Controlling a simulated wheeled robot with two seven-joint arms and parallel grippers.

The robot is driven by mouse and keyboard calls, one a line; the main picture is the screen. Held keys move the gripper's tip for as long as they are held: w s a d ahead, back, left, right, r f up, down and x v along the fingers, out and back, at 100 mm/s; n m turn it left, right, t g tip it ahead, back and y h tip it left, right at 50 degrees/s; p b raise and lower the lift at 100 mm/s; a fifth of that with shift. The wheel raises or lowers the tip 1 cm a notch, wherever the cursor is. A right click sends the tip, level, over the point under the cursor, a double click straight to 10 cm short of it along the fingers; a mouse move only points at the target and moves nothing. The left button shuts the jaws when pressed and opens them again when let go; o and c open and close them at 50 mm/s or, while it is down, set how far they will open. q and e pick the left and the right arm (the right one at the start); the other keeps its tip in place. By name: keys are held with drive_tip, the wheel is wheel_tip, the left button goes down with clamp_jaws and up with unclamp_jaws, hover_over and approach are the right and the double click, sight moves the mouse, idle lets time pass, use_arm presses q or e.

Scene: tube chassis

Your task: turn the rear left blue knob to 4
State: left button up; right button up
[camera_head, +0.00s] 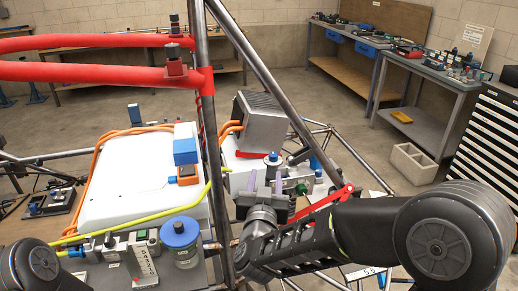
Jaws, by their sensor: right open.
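A blue knob (273,157) sits on a light round base on the grey unit right of the upright tube. A larger blue knob (180,232) tops a pale cylinder at the front, left of that tube. I cannot tell for sure which is the rear left one, and no scale numbers are readable on either. My right gripper (266,182) points away from me, its two fingers apart, just in front of the blue knob on the grey unit. It looks empty; I cannot tell if it touches anything. Of my left arm only a link shows at bottom left.
Dark chassis tubes (201,100) rise close beside my right gripper. A grey finned box (262,122) stands behind the knob. A white case (140,185) with orange cables lies left. A red bar (322,203) and a yellow hose (150,217) run nearby.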

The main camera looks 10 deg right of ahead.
sight(273, 158)
drive_tip(key=shift+h, duration=0.4)
drive_tip(key=x, duration=0.2)
drive_tip(key=p+x, duration=0.1)
drive_tip(key=x, duration=0.2)
drive_tip(key=d+r+p+x, duration=0.1)
drive_tip(key=x, duration=0.1)
drive_tip(key=shift+w, duration=0.1)
drive_tip(key=shift+c, duration=0.2)
clamp_jaws()
idle(0.4)
